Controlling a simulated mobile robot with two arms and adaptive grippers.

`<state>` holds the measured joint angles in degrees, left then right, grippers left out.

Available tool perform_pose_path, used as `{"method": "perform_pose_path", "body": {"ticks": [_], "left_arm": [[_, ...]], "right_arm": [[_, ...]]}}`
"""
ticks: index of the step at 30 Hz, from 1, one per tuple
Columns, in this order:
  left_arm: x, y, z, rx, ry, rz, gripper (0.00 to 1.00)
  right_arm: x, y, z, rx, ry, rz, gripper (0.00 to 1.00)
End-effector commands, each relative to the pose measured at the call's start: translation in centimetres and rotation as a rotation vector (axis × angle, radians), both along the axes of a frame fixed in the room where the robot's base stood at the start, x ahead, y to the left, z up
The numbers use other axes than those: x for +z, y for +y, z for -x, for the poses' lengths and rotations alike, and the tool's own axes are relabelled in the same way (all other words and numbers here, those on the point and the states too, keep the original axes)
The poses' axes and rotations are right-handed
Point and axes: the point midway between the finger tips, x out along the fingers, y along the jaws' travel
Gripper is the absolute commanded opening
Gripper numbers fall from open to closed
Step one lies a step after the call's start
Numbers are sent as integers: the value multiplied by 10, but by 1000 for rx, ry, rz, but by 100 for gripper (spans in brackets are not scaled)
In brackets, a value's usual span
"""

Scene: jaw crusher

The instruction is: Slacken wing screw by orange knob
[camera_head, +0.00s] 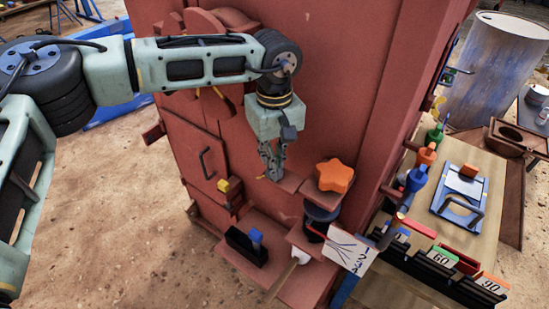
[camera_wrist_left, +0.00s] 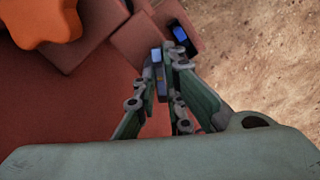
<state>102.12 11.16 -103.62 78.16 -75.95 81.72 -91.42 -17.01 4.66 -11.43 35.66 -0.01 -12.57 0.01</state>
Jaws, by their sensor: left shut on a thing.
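The orange star-shaped knob (camera_head: 334,177) sits on a red ledge at the machine's front, and also shows at the upper left of the left wrist view (camera_wrist_left: 45,20). My left gripper (camera_head: 271,176) points down just left of the knob, apart from it. In the left wrist view its fingers (camera_wrist_left: 165,62) are closed on a small, narrow blue-grey piece (camera_wrist_left: 161,84), which appears to be the wing screw. The fingers hide most of it, so its wings and turn angle cannot be told. My right gripper is not in view.
A black holder with a blue block (camera_head: 256,237) stands below left of the gripper. A yellow piece (camera_head: 223,185) sits by the door handle. A dark cylinder (camera_head: 320,215) is under the knob. A wooden bench (camera_head: 482,235) with coloured handles and numbered blocks stands at right.

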Motion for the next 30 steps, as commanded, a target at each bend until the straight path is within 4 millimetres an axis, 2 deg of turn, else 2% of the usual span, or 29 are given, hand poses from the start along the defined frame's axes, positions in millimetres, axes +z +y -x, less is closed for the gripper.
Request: {"method": "perform_pose_path", "body": {"ticks": [14,30], "left_arm": [[-1,-1,0,72,-1,4,0],[-2,-2,0,526,1,6,0]], "right_arm": [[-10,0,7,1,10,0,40],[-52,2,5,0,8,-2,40]]}}
